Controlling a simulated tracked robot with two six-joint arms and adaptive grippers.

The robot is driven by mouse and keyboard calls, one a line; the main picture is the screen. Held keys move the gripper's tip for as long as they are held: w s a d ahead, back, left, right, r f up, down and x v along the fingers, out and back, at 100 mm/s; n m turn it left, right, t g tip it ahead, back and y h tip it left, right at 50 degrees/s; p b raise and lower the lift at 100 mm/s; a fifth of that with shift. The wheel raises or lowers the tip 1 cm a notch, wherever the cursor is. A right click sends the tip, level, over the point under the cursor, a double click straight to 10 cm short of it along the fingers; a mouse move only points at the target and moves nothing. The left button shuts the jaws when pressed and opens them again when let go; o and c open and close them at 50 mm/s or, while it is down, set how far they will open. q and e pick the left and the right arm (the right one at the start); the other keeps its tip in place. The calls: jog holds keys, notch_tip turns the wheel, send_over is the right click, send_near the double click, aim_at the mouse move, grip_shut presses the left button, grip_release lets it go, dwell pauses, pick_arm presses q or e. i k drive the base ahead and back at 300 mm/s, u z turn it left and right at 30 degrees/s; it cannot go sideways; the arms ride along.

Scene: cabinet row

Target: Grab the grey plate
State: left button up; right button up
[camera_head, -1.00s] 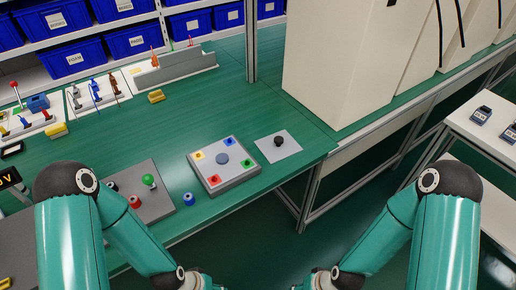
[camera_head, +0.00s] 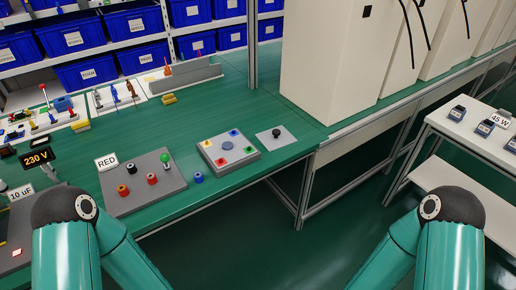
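A thin light-grey square plate (camera_head: 264,142) lies flat on the green bench near its front right corner, with a black knob (camera_head: 276,132) standing on it. To its left is a thicker grey block (camera_head: 223,166) with coloured squares and a round blue-grey disc on top. Further left is a larger dark-grey panel (camera_head: 127,206) with red and black terminals, a green-topped knob and a "RED" sign. Which of these is the grey plate I cannot tell for sure; the thin one fits best. Neither of my grippers shows; only my upper arm links are visible at the bottom.
Large cream cabinets (camera_head: 327,60) stand on the bench at the right. Blue bins (camera_head: 85,73) fill the shelves behind. A small blue cap (camera_head: 198,177) lies by the bench's front edge. A white side table (camera_head: 470,125) holds dark devices. The floor between is open.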

aim_at(276, 138)
jog(key=u, duration=0.3)
jog(key=k, duration=0.1)
jog(key=z, duration=0.5)
jog(key=i, duration=0.65)
jog(key=u, duration=0.2)
jog(key=k, duration=0.65)
jog(key=z, duration=0.35)
jog(key=i, duration=0.8)
jog(key=u, duration=1.25)
